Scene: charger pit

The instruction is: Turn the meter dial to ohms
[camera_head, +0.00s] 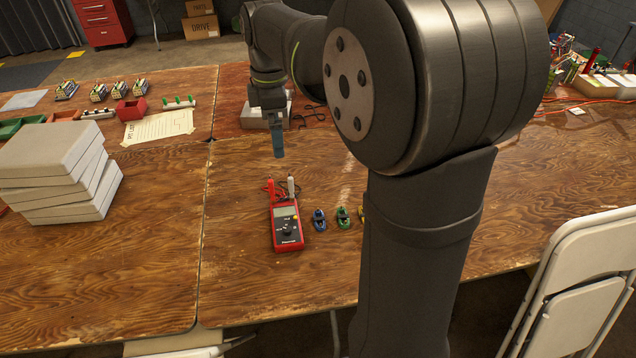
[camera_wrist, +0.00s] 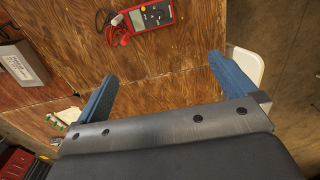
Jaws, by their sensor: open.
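A red multimeter (camera_head: 286,226) with a grey screen lies face up on the wooden table. Its round dark dial (camera_head: 287,228) sits below the screen; its setting is too small to read. A red and a white-tipped probe lie at its top end. In the wrist view the meter (camera_wrist: 150,16) shows at the top, with its leads to the left. My gripper (camera_head: 279,145) hangs above the table, farther back than the meter and apart from it. In the wrist view its two blue fingers (camera_wrist: 163,88) are spread wide with nothing between them.
Small blue (camera_head: 320,220) and green (camera_head: 343,217) clips stand just right of the meter; a yellow one is partly hidden by my arm. A grey box (camera_head: 266,114) sits behind my gripper. White cases (camera_head: 62,170) are stacked at left. Table left of the meter is clear.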

